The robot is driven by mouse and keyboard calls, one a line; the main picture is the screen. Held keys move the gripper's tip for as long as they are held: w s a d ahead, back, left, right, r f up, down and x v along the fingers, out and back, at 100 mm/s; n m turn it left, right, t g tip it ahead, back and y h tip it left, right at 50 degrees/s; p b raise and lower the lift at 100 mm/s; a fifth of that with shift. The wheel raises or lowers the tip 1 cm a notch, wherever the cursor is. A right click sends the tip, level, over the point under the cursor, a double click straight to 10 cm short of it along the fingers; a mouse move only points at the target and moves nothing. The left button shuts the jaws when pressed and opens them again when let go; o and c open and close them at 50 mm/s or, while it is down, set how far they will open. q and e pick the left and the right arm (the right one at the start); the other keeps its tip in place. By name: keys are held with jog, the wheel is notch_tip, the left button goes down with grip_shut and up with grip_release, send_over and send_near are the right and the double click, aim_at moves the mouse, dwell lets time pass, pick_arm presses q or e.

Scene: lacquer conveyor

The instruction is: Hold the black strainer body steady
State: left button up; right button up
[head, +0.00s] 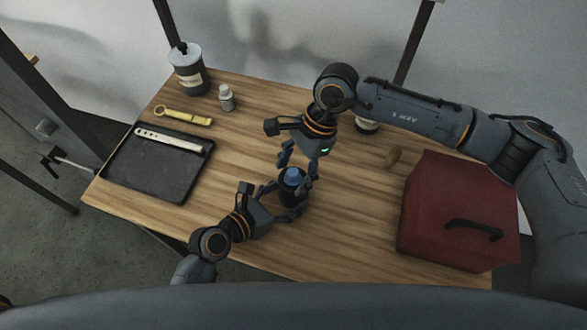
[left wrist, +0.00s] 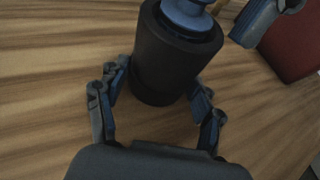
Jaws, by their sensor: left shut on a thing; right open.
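The black strainer body (head: 291,193) stands upright on the wooden table, with a blue part (head: 292,176) on its top. In the left wrist view the black strainer body (left wrist: 172,62) is a dark cylinder between my left fingers, with the blue part (left wrist: 188,14) above. My left gripper (head: 283,208) is shut on the body from the near left side. My right gripper (head: 299,163) is open, just above and beside the blue part; whether it touches is not clear. A right finger (left wrist: 256,22) shows at the upper right of the left wrist view.
A red box (head: 455,205) with a black handle stands at the right. A black tray (head: 150,178) holding a pale strip (head: 168,139) lies at left.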

jog(key=v, duration=1.2)
jog(key=shift+w, duration=0.1)
pick_arm(q)
jog(key=o, duration=1.5)
jog(key=shift+s+a, duration=0.1)
jog(key=v, duration=1.1)
jog(key=shift+a, duration=0.1)
jog(key=shift+s+a+r, duration=0.15)
jog(key=shift+s+a, duration=0.05)
jog(key=shift+a, duration=0.05)
